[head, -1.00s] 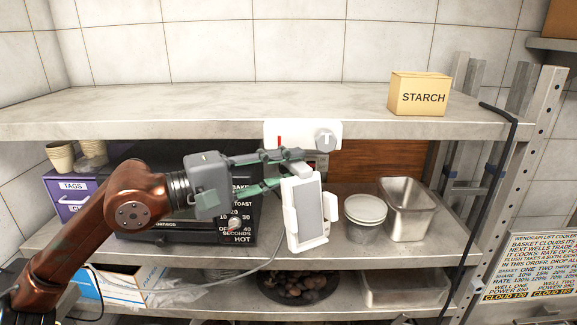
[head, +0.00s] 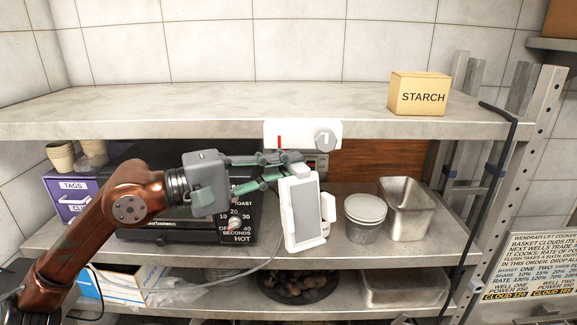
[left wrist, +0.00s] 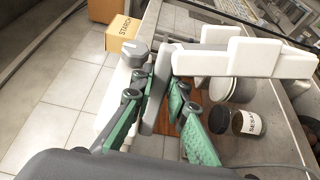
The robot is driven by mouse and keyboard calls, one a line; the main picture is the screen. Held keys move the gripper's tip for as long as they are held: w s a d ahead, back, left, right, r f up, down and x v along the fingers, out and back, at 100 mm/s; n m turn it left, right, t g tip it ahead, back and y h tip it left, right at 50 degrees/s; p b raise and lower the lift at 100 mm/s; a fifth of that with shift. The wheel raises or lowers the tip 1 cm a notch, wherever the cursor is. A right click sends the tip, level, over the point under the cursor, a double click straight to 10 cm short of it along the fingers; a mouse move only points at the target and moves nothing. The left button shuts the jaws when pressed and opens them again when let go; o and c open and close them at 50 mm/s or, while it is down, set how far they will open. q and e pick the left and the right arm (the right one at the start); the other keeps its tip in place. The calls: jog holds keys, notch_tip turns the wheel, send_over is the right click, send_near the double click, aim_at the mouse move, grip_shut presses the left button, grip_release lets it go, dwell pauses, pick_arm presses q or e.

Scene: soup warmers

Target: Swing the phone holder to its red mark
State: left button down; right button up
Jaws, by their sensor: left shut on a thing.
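The phone holder (head: 302,213) is a white cradle with a grey panel, hanging below the upper shelf's front edge and slightly tilted. A white plate (head: 304,134) on that edge carries the red mark (head: 279,141) at left and a grey knob (head: 325,140) at right. My left gripper (head: 284,168) is shut on the holder's arm near the top of the cradle. In the left wrist view the green fingers (left wrist: 161,88) close on a grey bar joined to the white holder (left wrist: 242,59). The fingers partly hide the joint. My right gripper is out of view.
A black toaster oven (head: 150,237) sits behind my left arm. A lidded tub (head: 365,212) and a steel pan (head: 408,205) stand right of the holder. A starch box (head: 418,94) is on the upper shelf. A black cable (head: 492,190) hangs at the right post.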

pick_arm(q)
jog(key=a+m+g, duration=0.1)
jog(key=g, duration=0.1)
jog(key=a+m+g+h, duration=0.1)
jog(key=m+g, duration=0.1)
jog(key=g, duration=0.1)
jog(key=a+m+g, duration=0.1)
jog(key=g, duration=0.1)
jog(key=shift+m+h, duration=0.3)
jog(key=shift+m, duration=0.1)
jog(key=c, duration=1.9)
grip_release()
jog(key=a, duration=0.7)
jog(key=shift+a, duration=0.25)
